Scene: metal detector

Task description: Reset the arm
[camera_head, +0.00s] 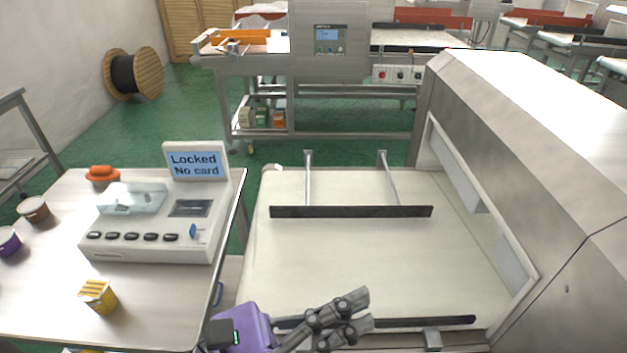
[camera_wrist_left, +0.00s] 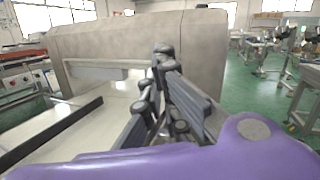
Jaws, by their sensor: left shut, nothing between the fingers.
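My left gripper (camera_head: 362,308) reaches in at the bottom middle of the head view, a purple body with dark grey fingers. It is shut and empty, above the near edge of the pale conveyor belt (camera_head: 340,255). In the left wrist view the same gripper (camera_wrist_left: 163,58) has its fingers together, pointing toward the metal detector housing (camera_wrist_left: 140,45). My right gripper is not in view.
A grey metal detector tunnel (camera_head: 520,140) stands on the right. Dark guide rails (camera_head: 350,211) cross the belt.

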